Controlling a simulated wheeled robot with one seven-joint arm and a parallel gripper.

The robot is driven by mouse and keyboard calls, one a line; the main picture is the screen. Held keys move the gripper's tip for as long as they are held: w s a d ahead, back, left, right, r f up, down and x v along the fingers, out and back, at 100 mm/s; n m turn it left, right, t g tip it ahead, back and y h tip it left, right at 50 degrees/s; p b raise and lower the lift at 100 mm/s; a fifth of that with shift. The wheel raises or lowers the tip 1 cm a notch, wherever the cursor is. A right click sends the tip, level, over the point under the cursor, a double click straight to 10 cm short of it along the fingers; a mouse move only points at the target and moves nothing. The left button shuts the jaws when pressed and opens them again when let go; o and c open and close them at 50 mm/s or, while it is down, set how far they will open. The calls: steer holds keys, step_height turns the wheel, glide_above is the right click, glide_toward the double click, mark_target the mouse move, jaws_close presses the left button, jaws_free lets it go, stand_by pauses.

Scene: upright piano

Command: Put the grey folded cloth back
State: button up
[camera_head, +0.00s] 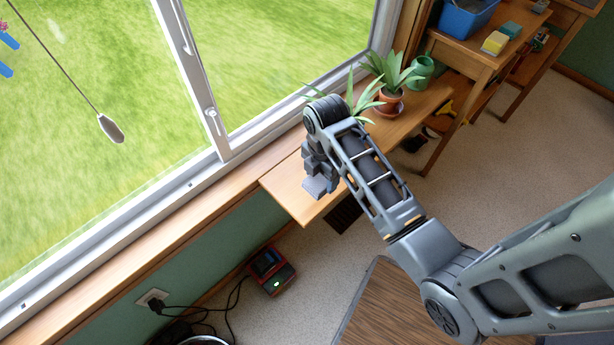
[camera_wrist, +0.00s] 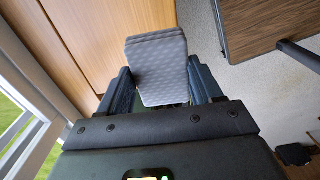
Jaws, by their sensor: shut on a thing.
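The grey folded cloth (camera_wrist: 160,62) is a flat, patterned grey pad between the two dark fingers in the wrist view. My gripper (camera_wrist: 163,88) is shut on it, one finger at each side. In the head view the cloth (camera_head: 315,187) shows below my gripper (camera_head: 317,174), over the near left end of a wooden shelf (camera_head: 283,187). I cannot tell whether the cloth touches the shelf. My wrist and forearm hide part of the shelf.
A potted plant (camera_head: 391,98) and a green watering can (camera_head: 422,70) stand further along the shelf. The window frame (camera_head: 215,125) runs along its left side. A wooden stand with a blue bin (camera_head: 465,18) and sponges (camera_head: 495,43) is behind. A red device (camera_head: 270,270) sits on the floor.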

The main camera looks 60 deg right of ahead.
mark_target(308, 178)
steer(key=w+f, duration=0.1)
steer(key=w+d+f, duration=0.1)
steer(key=w, duration=0.1)
steer(key=w+f, duration=0.1)
steer(key=shift+w+d, duration=0.25)
steer(key=shift+w, duration=0.1)
steer(key=shift+f, duration=2.05)
steer(key=shift+f+b, duration=0.1)
steer(key=shift+b, duration=0.2)
steer(key=o, duration=1)
step_height(308, 178, up, 12)
steer(key=shift+r+p, duration=0.1)
steer(key=shift+p, duration=0.45)
